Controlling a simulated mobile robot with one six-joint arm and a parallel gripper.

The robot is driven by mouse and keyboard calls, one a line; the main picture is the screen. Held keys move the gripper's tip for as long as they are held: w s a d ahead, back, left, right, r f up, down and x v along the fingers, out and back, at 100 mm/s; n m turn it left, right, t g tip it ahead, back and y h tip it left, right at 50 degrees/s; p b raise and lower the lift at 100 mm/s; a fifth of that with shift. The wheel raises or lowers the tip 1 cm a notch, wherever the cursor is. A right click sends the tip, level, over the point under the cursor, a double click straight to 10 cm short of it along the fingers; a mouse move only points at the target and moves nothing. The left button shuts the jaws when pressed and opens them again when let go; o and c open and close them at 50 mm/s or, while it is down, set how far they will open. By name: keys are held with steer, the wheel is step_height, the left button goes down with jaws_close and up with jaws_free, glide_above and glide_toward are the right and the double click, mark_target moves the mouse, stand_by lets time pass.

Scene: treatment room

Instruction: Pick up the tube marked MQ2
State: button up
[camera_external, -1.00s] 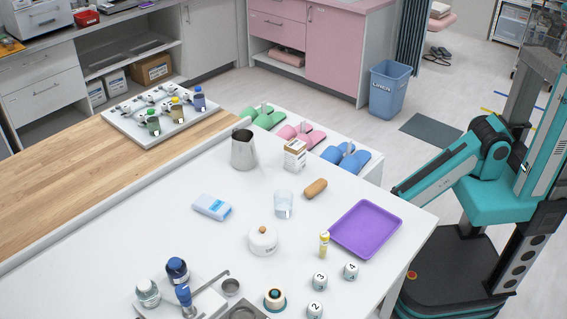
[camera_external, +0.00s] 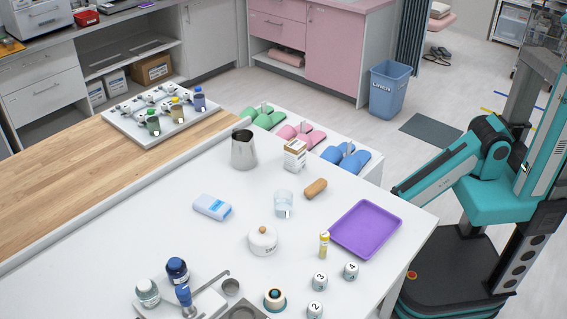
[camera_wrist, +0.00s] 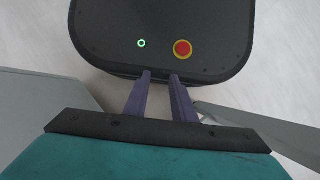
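A small upright tube with a yellow cap and pale label (camera_external: 324,245) stands on the white table beside the left corner of the purple tray. Its marking is too small to read, so I cannot tell whether it says MQ2. My gripper (camera_wrist: 161,77) shows in the wrist view with its two dark fingers apart and nothing between them. It points at my own base, and no tube is in that view. In the external view my arm is folded at the right, and the gripper is hidden behind the table's edge.
A brown roll (camera_external: 315,188) and a box (camera_external: 295,155) stand farther back. A rack (camera_external: 133,121) with capped bottles is at the back left.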

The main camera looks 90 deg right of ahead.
stand_by(0.4)
steer(key=o, duration=0.5)
steer(key=shift+d, duration=0.1)
